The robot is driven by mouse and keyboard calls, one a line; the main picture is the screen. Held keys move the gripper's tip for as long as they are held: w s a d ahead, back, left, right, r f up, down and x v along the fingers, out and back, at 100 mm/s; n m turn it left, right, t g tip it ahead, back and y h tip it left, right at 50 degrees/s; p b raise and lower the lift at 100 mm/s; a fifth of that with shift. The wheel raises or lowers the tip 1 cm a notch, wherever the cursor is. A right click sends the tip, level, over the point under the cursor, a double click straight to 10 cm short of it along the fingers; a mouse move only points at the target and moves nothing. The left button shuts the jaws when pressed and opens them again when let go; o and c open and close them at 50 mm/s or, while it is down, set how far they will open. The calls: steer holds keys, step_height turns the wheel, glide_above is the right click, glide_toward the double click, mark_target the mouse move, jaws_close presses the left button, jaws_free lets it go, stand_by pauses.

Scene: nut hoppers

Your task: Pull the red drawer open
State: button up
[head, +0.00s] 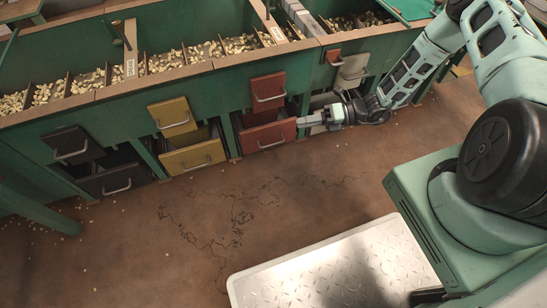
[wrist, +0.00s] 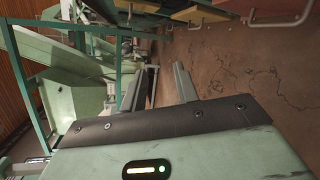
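The red drawer (head: 267,136) is in the lower row of the green hopper bench in the head view, with a pale bar handle across its front. A smaller red front (head: 268,90) with its own handle is above it. My gripper (head: 303,121) is just to the right of the red drawer, near its right edge; I cannot tell whether it touches. In the wrist view its two fingers (wrist: 158,88) stand apart with nothing seen between them.
Yellow drawer (head: 193,157) and black drawer (head: 113,180) lie left of the red one. A grey front (head: 353,68) is to the right. Hopper bins above hold nuts. The brown floor (head: 150,240) in front is open, with a few scattered nuts.

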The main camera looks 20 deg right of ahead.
mark_target(273, 144)
steer(key=s+d+f+m+t+h+b, duration=0.1)
steer(key=d+f+m+t+h+b, duration=0.2)
steer(key=f+m, duration=0.5)
steer(key=d+f+m+t+b, duration=0.3)
steer(key=f+m+t+b, duration=0.1)
steer(key=f, duration=0.8)
steer(key=shift+b+x, duration=3.5)
steer(key=shift+x, duration=5.25)
steer(key=shift+s+f, duration=0.1)
steer(key=shift+f, duration=0.05)
jaws_close()
